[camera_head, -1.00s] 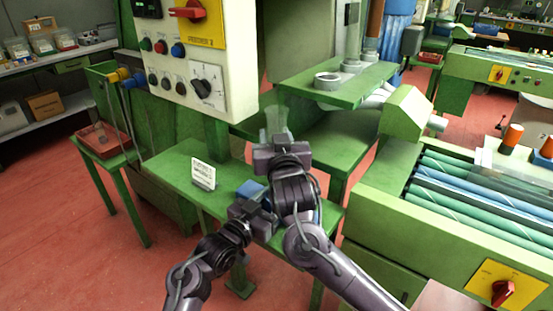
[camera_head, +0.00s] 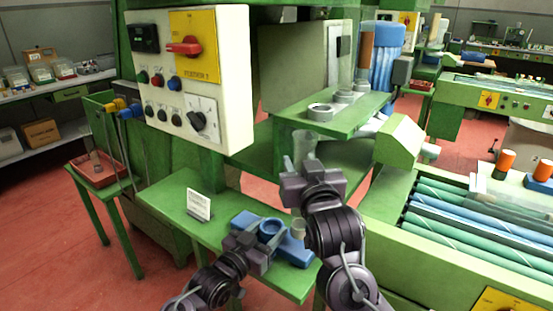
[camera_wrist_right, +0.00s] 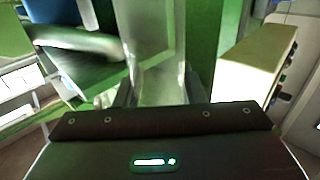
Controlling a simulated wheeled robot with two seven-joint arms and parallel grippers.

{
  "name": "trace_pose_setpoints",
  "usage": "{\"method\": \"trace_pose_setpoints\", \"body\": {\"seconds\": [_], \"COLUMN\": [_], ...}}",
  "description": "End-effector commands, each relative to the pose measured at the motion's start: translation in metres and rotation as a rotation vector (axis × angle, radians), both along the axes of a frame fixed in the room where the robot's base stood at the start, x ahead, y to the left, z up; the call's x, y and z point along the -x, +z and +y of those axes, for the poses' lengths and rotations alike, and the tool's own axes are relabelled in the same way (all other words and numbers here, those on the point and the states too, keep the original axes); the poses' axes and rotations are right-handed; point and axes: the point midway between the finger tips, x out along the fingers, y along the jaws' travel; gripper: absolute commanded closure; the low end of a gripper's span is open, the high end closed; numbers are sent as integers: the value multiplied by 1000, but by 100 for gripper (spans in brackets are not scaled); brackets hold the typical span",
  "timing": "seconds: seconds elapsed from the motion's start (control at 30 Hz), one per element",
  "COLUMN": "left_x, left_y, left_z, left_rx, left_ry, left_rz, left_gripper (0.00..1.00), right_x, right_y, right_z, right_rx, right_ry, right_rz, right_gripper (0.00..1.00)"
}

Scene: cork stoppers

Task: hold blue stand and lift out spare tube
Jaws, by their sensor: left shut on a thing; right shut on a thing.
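The blue stand (camera_head: 295,249) lies on the green bench, with a round ring-shaped opening in its top. My left gripper (camera_head: 260,241) is shut on the stand's near left side. My right gripper (camera_head: 301,176) is shut on a clear tube (camera_head: 303,146), above and to the right of the stand. The tube is upright and apart from the stand. It also shows in the right wrist view (camera_wrist_right: 155,55), between the fingers. A small pale piece (camera_head: 299,228) shows by the stand, partly behind my right arm; I cannot tell what it is.
A white printed card (camera_head: 198,206) stands on the green bench (camera_head: 165,195), left of the stand. A control panel (camera_head: 190,80) hangs above. A green shelf with grey rings (camera_head: 320,111) is behind the tube. A roller conveyor (camera_head: 470,225) is at the right.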

Motion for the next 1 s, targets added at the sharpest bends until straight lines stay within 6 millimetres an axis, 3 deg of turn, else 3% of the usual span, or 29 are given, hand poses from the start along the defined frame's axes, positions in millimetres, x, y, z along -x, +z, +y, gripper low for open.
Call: {"method": "trace_pose_setpoints", "body": {"seconds": [0.2,0.4,0.87,0.9,1.0], "left_x": [0,1,0,0,0], "left_y": [-1,-1,0,0,0], "left_z": [-1,-1,-1,-1,-1], "left_rx": [-1,-1,-1,-1,-1], "left_ry": [-2,-2,-2,-2,-2], "left_rz": [2,2,1,1,1], "left_gripper": [83,83,83,47,34], "right_x": [36,55,61,61,61], "right_y": [-1,-1,0,0,0], "right_z": [-50,-75,-84,-84,-84], "right_rx": [3,0,-1,-1,-1], "right_ry": [-1,-1,1,1,1], "right_rz": [2,1,-1,-1,0], "right_gripper": [87,87,87,87,87]}}
